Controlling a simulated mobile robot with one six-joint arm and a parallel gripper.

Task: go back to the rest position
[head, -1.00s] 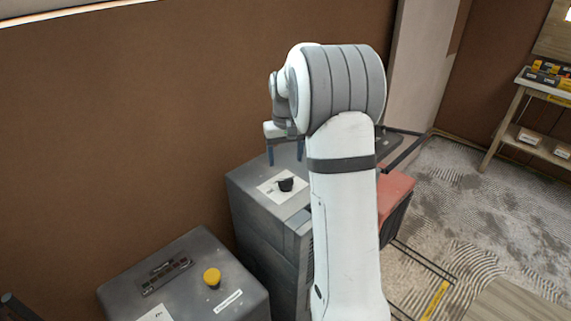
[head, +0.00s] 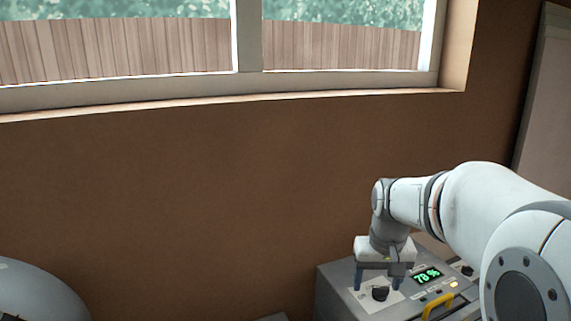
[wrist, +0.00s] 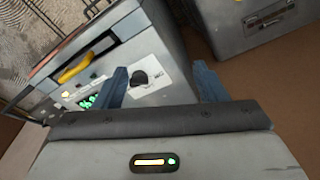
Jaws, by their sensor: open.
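My gripper (head: 378,279) is at the lower right of the head view, pointing down with its two blue fingers apart. It is open and holds nothing. A grey machine box (head: 335,289) is below it. A black knob (head: 380,293) on a white label shows between and just below the fingers in the head view. In the wrist view, the open fingers of my gripper (wrist: 163,84) frame the same knob (wrist: 140,78). I cannot tell the exact gap between fingertips and knob.
The box carries a green percent display (head: 427,276) and a yellow handle (head: 437,304). A second grey box (wrist: 245,28) stands at the top right of the wrist view. A brown wall (head: 200,190) with a window (head: 247,45) rises behind. The air above the box looks free.

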